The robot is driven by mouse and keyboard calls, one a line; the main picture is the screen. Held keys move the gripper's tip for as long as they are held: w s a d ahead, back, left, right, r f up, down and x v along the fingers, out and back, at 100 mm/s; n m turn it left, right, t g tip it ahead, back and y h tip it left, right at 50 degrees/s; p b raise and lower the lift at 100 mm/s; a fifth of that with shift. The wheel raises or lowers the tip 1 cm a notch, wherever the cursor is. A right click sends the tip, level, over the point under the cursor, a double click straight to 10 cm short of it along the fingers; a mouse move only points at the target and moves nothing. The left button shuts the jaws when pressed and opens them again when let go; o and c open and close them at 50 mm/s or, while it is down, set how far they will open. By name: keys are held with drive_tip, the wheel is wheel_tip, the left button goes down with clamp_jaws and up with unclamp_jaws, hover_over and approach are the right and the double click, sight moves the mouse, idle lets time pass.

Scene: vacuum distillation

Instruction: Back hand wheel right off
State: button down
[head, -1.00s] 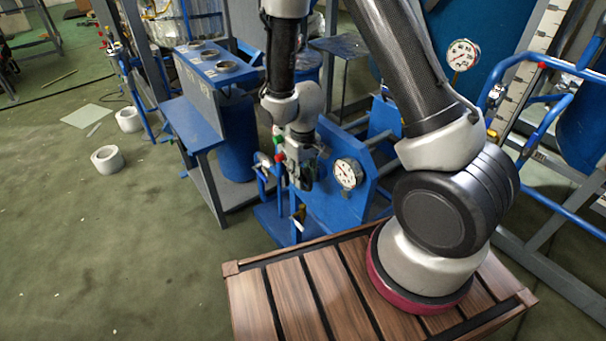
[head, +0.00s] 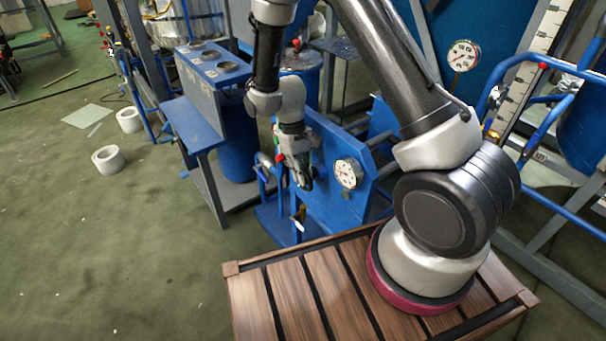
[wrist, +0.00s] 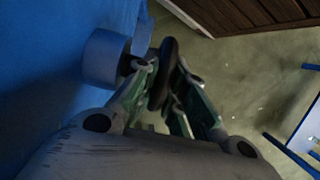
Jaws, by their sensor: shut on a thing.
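The hand wheel (wrist: 167,62) is a dark, thin-rimmed wheel seen nearly edge-on in the wrist view. It sits on a short dark stem beside the white-faced gauge (head: 348,173) side of the blue panel (head: 330,200), though the exact valve cannot be told in the head view. My gripper (wrist: 164,100) has its green-sided fingers on either side of the wheel's rim and is shut on it. In the head view my gripper (head: 301,180) points down in front of the blue panel, and the wheel is hidden there.
A pale cylinder (wrist: 103,59) stands close left of the wheel against a blue surface. A wooden slatted platform (head: 300,290) lies below my arm. A blue bench with cups (head: 215,65) stands behind left. The green floor at left is mostly open, with white rolls (head: 108,159).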

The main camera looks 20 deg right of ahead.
drive_tip(key=c, duration=1.5)
unclamp_jaws()
drive_tip(key=shift+r, duration=0.1)
drive_tip(key=v, duration=1.1)
drive_tip(key=shift+w+r, duration=0.2)
drive_tip(key=shift+r, duration=0.15)
